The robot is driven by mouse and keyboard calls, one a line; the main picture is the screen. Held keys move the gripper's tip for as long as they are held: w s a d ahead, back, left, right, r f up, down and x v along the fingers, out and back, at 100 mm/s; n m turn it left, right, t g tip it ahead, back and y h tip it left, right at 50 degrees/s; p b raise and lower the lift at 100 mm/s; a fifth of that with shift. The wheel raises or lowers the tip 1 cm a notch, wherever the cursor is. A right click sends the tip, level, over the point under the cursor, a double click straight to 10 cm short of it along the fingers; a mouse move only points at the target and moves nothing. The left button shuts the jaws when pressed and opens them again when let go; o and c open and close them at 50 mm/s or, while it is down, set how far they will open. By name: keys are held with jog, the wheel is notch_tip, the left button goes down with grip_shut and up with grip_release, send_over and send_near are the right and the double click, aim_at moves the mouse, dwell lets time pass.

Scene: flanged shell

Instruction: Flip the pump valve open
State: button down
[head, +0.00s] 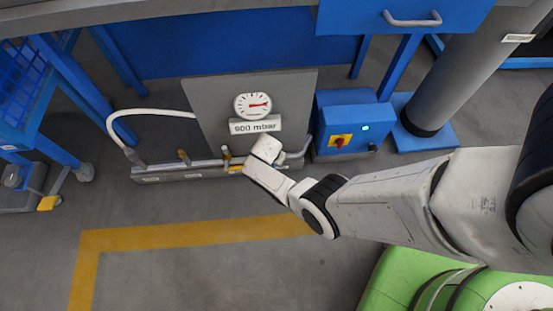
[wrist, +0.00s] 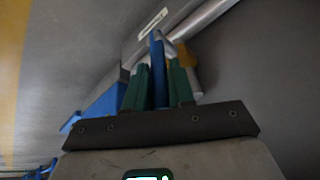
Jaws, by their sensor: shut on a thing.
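A metal manifold pipe (head: 195,163) runs low along the base of a grey panel, with small brass-coloured valve fittings on it. In the head view my gripper is at the pipe's right part, and its fingertips are hidden by my own wrist. In the wrist view my gripper (wrist: 160,75) has its two green fingers closed on a narrow blue lever (wrist: 157,50), which appears to be the pump valve's handle. The lever stands out from the silver pipe (wrist: 200,20). A yellow part (wrist: 187,55) shows just right of the fingers.
A blue pump box (head: 350,125) with a red-yellow switch and lit green lamp stands right of the manifold. A white hose (head: 145,112) loops at left. Floor in front is clear, with a yellow line (head: 190,235).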

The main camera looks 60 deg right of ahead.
jog(key=shift+w+a+f+g+h+b, duration=0.2)
jog(key=shift+w+g+h+b, duration=0.1)
jog(key=shift+g+b, duration=0.15)
jog(key=shift+r, duration=0.1)
jog(key=c, duration=1.1)
grip_release()
jog(key=shift+o, duration=0.2)
jog(key=shift+r, duration=0.1)
jog(key=p+v, duration=0.6)
jog(key=v, duration=0.4)
jog(key=shift+a+r, duration=0.25)
jog(key=shift+a, duration=0.05)
